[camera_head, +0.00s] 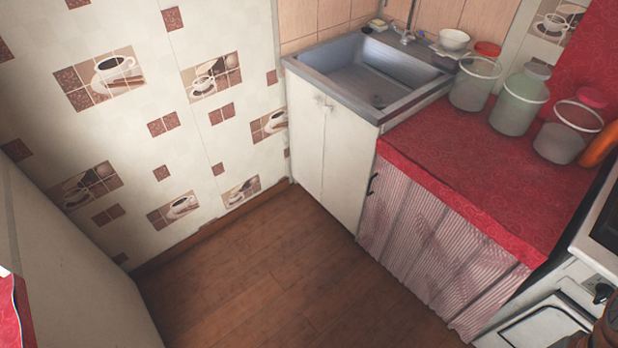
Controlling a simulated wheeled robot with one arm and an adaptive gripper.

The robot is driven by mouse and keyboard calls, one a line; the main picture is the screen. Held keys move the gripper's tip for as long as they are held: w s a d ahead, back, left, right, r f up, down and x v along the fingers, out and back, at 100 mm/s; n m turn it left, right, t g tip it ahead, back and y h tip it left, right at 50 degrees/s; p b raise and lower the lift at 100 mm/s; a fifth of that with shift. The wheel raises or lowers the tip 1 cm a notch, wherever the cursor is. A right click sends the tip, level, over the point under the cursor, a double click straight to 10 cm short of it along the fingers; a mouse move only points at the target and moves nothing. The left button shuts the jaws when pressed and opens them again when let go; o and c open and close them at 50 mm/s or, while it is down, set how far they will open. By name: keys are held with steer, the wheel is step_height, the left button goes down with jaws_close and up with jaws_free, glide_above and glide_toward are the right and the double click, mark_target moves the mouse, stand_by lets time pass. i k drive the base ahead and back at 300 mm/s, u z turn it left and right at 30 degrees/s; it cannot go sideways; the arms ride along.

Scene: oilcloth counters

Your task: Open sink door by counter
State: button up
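The sink cabinet stands in the far corner, with a grey metal sink (375,85) set in its top. Its front has two cream doors, a left door (306,140) and a right door (347,165), and both look shut. Small pale knobs (323,104) sit near the top where the doors meet. The red oilcloth counter (450,150) adjoins the cabinet on the right, with a striped curtain-like front (430,240) below and a dark handle (372,184) at its left end.
The wooden floor (260,275) before the cabinet is clear. Several jars, including a green-tinted jar (517,103), stand along the counter's back. A white stove (545,325) is at lower right, and a pale cabinet side (70,270) at lower left.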

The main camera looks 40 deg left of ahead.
mark_target(350, 153)
steer(key=u, duration=1.8)
steer(key=k, duration=0.65)
steer(key=u, duration=0.1)
steer(key=i, duration=1.05)
steer(key=u, duration=0.65)
